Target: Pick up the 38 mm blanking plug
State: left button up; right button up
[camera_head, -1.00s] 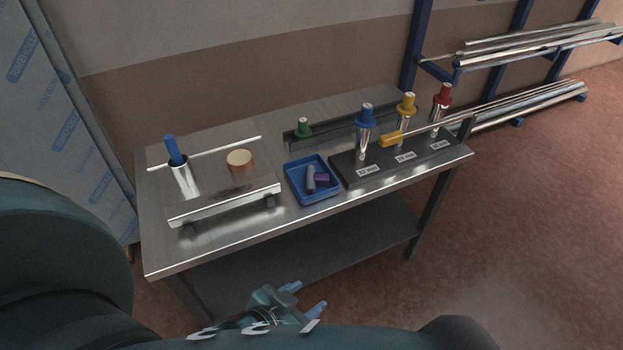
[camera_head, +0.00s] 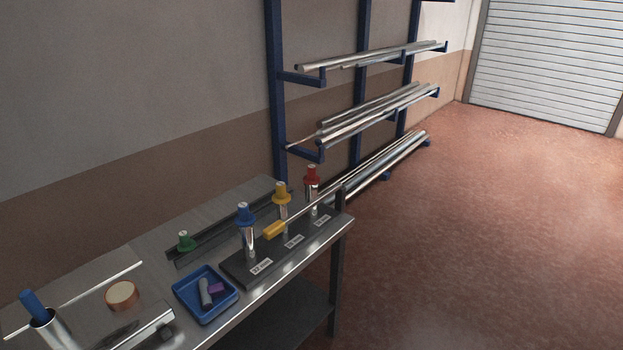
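A dark stand (camera_head: 232,272) on the bench holds three upright metal posts in a row. They are topped by a blue plug (camera_head: 245,212), a yellow plug (camera_head: 281,192) and a red plug (camera_head: 312,175). White size labels are on the stand's front; they are too small to read surely, so I cannot tell which plug is the 38 mm one. A green plug (camera_head: 184,241) sits apart at the back of the bench, by a dark channel (camera_head: 215,235). Neither of my grippers is in this view.
A yellow-handled rod (camera_head: 274,230) lies across the stand, in front of the posts. A blue tray (camera_head: 206,318) holds grey and purple pieces. A metal cup (camera_head: 52,334) with a blue item and a tape roll (camera_head: 122,294) are left. Pipe racks (camera_head: 278,100) stand behind; floor at right is clear.

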aim_at(310, 178)
jog(key=i+l+u, duration=0.2)
jog(key=u, duration=0.2)
jog(key=i+l+u, duration=0.1)
jog(key=l+u, duration=0.3)
jog(key=i+l+u, duration=0.1)
jog(key=l, duration=0.4)
jog(key=i+l+u, duration=0.1)
jog(key=l, duration=0.4)
jog(key=i+l+u, duration=0.1)
jog(key=l, duration=0.4)
jog(key=i+l+u, duration=0.1)
jog(key=l, duration=0.45)
jog(key=i, duration=0.1)
